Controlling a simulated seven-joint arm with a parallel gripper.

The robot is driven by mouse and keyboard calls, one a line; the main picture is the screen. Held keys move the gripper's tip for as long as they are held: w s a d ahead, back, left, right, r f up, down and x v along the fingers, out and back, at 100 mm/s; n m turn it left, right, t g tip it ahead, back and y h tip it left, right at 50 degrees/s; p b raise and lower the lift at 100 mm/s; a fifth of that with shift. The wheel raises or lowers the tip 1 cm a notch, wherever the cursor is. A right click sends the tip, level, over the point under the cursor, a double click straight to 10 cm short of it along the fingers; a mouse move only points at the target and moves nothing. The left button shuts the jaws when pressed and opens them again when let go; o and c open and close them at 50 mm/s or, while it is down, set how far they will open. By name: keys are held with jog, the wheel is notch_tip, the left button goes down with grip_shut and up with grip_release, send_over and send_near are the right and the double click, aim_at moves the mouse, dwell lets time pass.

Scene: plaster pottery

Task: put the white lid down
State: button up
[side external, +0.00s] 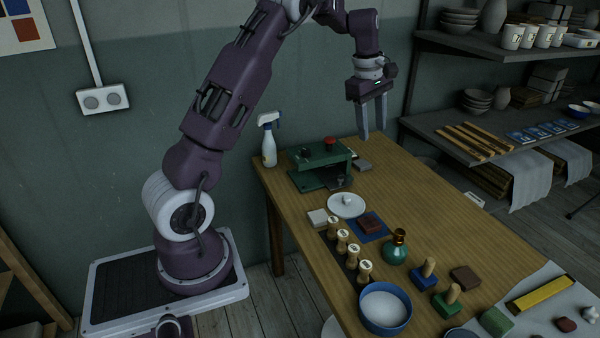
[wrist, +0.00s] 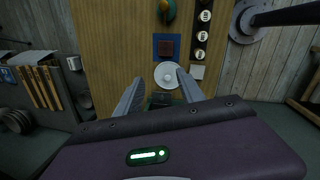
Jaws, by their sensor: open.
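The white lid (side external: 346,205), a round disc with a small knob, lies flat on the wooden table, just in front of the green press. It also shows in the wrist view (wrist: 167,75), between and beyond my fingers. My gripper (side external: 374,134) hangs high above the back part of the table, fingers pointing down. Its fingers are apart with nothing between them, and it is clear of the lid. In the wrist view my gripper (wrist: 160,88) shows both fingers spread.
A green press (side external: 320,164) and a spray bottle (side external: 268,140) stand at the back.

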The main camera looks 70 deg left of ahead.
jog(key=s+d+r+m+t, duration=0.1)
jog(key=s+d+r+m, duration=0.5)
jog(key=s+d, duration=0.25)
jog(key=s+d+r+m+t, duration=0.1)
jog(key=s+d+r+m, duration=0.5)
jog(key=s+d, duration=0.25)
jog(key=s+d+f+m, duration=0.2)
jog(key=s+m, duration=0.2)
jog(key=s, duration=0.3)
jog(key=s+d+f+m+t, duration=0.1)
jog(key=s+d+f+m, duration=0.1)
jog(key=s, duration=0.5)
jog(key=d+m, duration=0.1)
jog(key=m, duration=0.1)
jog(key=shift+s+d+f+m+t, duration=0.2)
jog(key=shift+m+t, duration=0.1)
jog(key=shift+m, duration=0.1)
